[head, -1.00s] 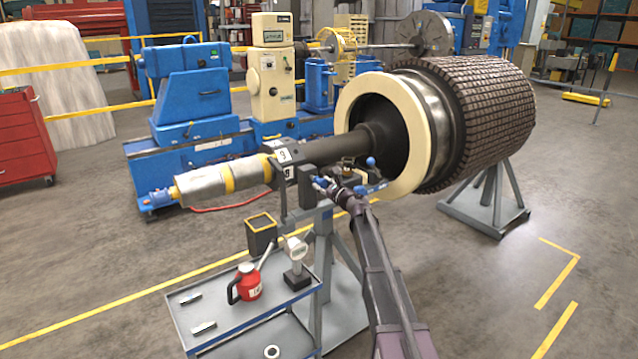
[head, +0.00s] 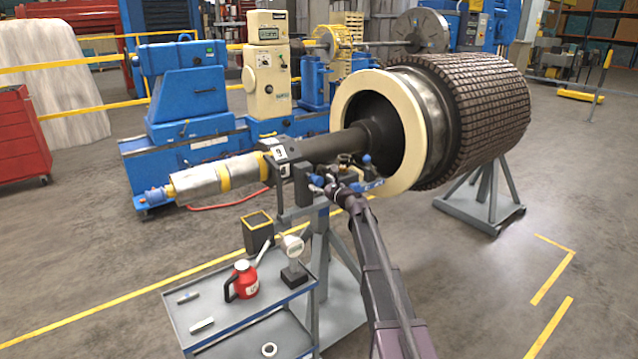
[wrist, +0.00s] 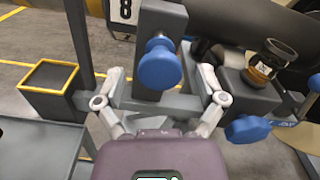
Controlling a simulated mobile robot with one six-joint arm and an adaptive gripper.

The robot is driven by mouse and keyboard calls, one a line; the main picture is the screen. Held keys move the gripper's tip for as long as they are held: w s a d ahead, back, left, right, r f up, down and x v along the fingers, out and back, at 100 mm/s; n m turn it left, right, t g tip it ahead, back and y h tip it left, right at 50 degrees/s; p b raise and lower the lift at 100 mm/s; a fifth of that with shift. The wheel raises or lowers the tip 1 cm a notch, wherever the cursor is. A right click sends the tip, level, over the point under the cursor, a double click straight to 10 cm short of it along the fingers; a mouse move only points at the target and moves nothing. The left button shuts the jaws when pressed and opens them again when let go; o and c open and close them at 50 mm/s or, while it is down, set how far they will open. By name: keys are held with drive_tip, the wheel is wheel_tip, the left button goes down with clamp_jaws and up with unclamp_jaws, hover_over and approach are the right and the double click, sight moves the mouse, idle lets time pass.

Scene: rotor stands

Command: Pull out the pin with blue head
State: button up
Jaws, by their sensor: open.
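The pin with the blue head (wrist: 160,66) shows in the wrist view in front of a grey upright block (wrist: 160,22). Its round head faces the camera, and its shank is mostly hidden behind the head. My gripper (wrist: 161,76) is open, with one finger on each side of the blue head and visible gaps on both sides. In the head view my gripper (head: 328,183) is at the grey stand under the shaft, where small blue parts crowd together and the pin is hard to single out.
A black, yellow-rimmed box (wrist: 48,76) is at left. A tool cart (head: 238,312) with a red can (head: 244,280) stands below left.

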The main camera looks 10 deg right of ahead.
drive_tip(key=v, duration=1.1)
drive_tip(key=shift+s, duration=0.15)
drive_tip(key=s+a+f+n+g+h+p, duration=0.1)
drive_tip(key=s+a+f+n+g+p, duration=0.3)
drive_tip(key=s+n, duration=0.45)
drive_tip(key=s+a+f+n+g+p, duration=0.1)
drive_tip(key=s+a+f+n+g, duration=0.3)
drive_tip(key=s+n, duration=0.5)
drive_tip(key=s+d+n+g+h+p, duration=0.2)
drive_tip(key=s+d+n+g+h, duration=0.1)
drive_tip(key=s, duration=0.7)
drive_tip(key=s+d+n+g+h+p, duration=0.2)
drive_tip(key=s+d+n+g+h, duration=0.1)
drive_tip(key=s, duration=0.6)
drive_tip(key=n+g+h, duration=0.1)
drive_tip(key=n+h, duration=0.1)
drive_tip(key=n, duration=0.1)
drive_tip(key=shift+s+d+f+g+p, duration=0.3)
drive_tip(key=shift+s+d+f+p, duration=0.1)
